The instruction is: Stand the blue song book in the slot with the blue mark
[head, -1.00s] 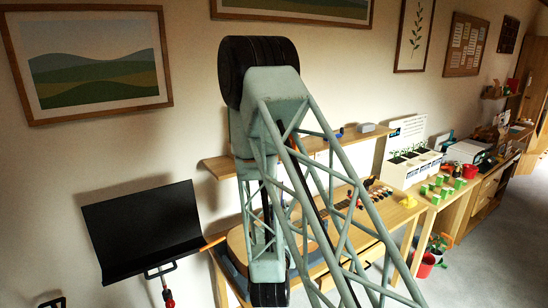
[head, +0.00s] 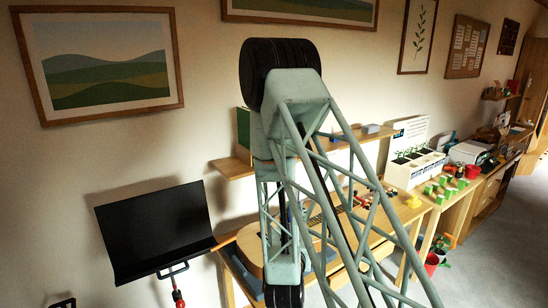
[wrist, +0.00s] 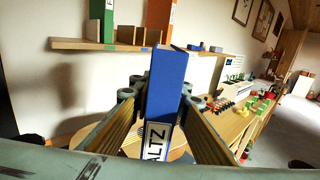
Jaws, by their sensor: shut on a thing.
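The blue song book (wrist: 168,85) is upright in the middle of the wrist view, with a white label ending in "ALTZ" low on its spine. My gripper (wrist: 163,100) is shut on it, one finger on each side. The book is in front of the wooden wall shelf (wrist: 70,44) and apart from it. On the shelf, a green book (wrist: 108,20) stands at the left and an orange book (wrist: 160,18) stands behind the blue one. Low wooden dividers (wrist: 126,34) form slots. I cannot make out the blue mark for certain. In the head view my arm hides the gripper and blue book.
A guitar (head: 252,243) lies on the bench below the shelf. A black music stand (head: 155,230) is at the left. Small blocks (head: 371,129) sit on the shelf's right part. Planters (head: 415,168) and green blocks (head: 446,184) stand farther right.

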